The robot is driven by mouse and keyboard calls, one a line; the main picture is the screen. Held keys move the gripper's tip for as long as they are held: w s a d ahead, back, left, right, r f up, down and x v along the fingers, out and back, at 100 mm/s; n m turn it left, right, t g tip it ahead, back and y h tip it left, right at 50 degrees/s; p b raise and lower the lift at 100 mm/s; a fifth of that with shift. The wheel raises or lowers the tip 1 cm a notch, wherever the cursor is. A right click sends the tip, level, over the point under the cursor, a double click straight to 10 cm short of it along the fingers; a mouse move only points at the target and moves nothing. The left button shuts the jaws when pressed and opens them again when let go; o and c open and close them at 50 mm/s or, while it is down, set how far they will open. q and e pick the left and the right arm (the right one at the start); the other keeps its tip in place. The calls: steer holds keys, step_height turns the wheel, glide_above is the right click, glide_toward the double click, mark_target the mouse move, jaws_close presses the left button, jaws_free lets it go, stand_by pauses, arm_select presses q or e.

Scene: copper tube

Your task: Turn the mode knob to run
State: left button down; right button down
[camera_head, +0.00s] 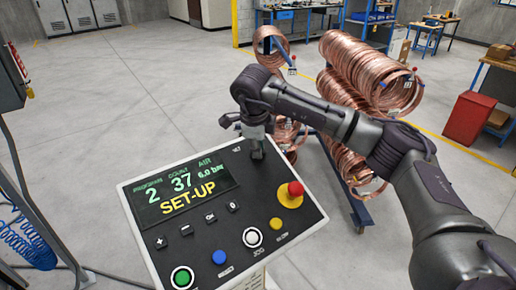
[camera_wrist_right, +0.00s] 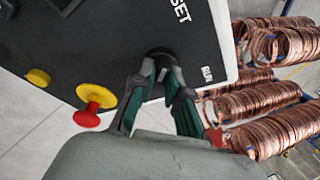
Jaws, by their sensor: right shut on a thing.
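The control panel (camera_head: 150,225) is a dark tilted face with a pale rim; its screen (camera_head: 180,193) reads SET-UP, with 2, 37 and 6.0 bar. My right gripper (camera_head: 257,152) is at the panel's upper right corner, over the mode knob. In the right wrist view the black mode knob (camera_wrist_right: 162,56) is between the green-padded fingers of my right gripper (camera_wrist_right: 160,78), which are shut on it. The fingers hide part of the knob. The word SET shows on one side of it and RUN (camera_wrist_right: 206,74) on another. My left gripper is out of view.
A red mushroom button (camera_head: 295,189) on a yellow base stands up close to my right gripper. Green, blue, white and yellow buttons line the panel's lower edge. A rack of copper coils (camera_head: 365,75) stands behind my right arm.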

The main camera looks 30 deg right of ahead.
steer(key=m+b, duration=0.2)
steer(key=shift+w+f+m+y, duration=0.1)
steer(key=shift+m+y, duration=0.2)
steer(key=shift+m, duration=0.1)
steer(key=m+g+y+b, duration=0.1)
steer(key=m, duration=0.2)
steer(key=shift+d+m+b, duration=0.15)
steer(key=shift+m+b, duration=0.15)
steer(key=shift+b, duration=0.05)
steer(key=m, duration=0.2)
steer(key=m+y+b, duration=0.1)
steer(key=m, duration=0.2)
steer(key=shift+d+y, duration=0.2)
steer(key=shift+y, duration=0.1)
steer(key=m+b, duration=0.1)
steer(key=m, duration=0.1)
steer(key=m+y, duration=0.1)
steer(key=m, duration=0.2)
steer(key=shift+d+t+y+b, duration=0.2)
steer(key=shift+t+y+b, duration=0.1)
steer(key=shift+b, duration=0.05)
steer(key=c, duration=1.2)
jaws_free()
steer(key=shift+o, duration=0.2)
steer(key=v, duration=1.2)
